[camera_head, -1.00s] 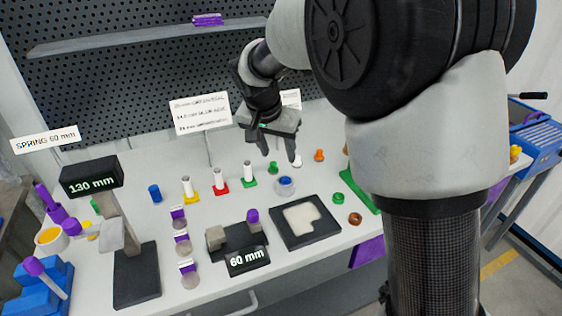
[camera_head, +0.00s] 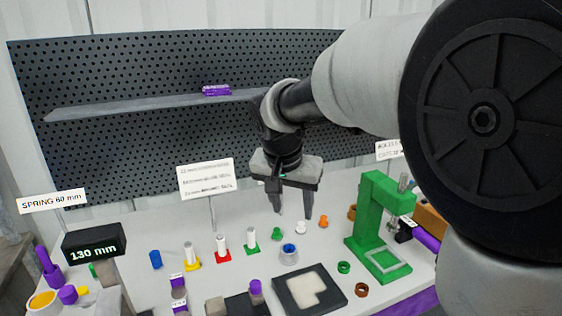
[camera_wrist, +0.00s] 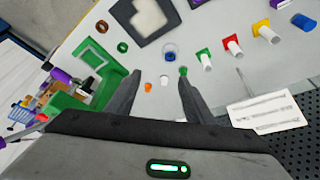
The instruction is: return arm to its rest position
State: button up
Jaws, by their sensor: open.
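My gripper (camera_head: 293,215) hangs over the back half of the white workbench (camera_head: 225,265), fingers pointing down. It is open, with nothing between the fingers. In the wrist view my gripper (camera_wrist: 157,100) also shows open, with a small white piece (camera_wrist: 164,82) and a green piece (camera_wrist: 183,71) seen beyond and between the fingertips. My arm stretches from the right side of the head view to the gripper and hides part of the bench's right and the wall behind.
A green press (camera_head: 380,225) stands right of my gripper. A sign (camera_head: 207,179) stands left. The pegboard (camera_head: 130,140) with a shelf (camera_head: 150,104) is behind.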

jog(key=s+d+r+n, duration=0.1)
jog(key=s+d, duration=0.3)
jog(key=s, duration=0.4)
jog(key=s+d+n+t+y, duration=0.1)
jog(key=s+d+n, duration=0.1)
jog(key=s+d, duration=0.35)
jog(key=s+d+r+n, duration=0.1)
jog(key=s+d, duration=0.2)
jog(key=s, duration=0.7)
notch_tip(320, 180, up, 12)
jog(key=p, duration=1.3)
jog(key=shift+a+r, duration=0.2)
jog(key=shift+r, duration=0.05)
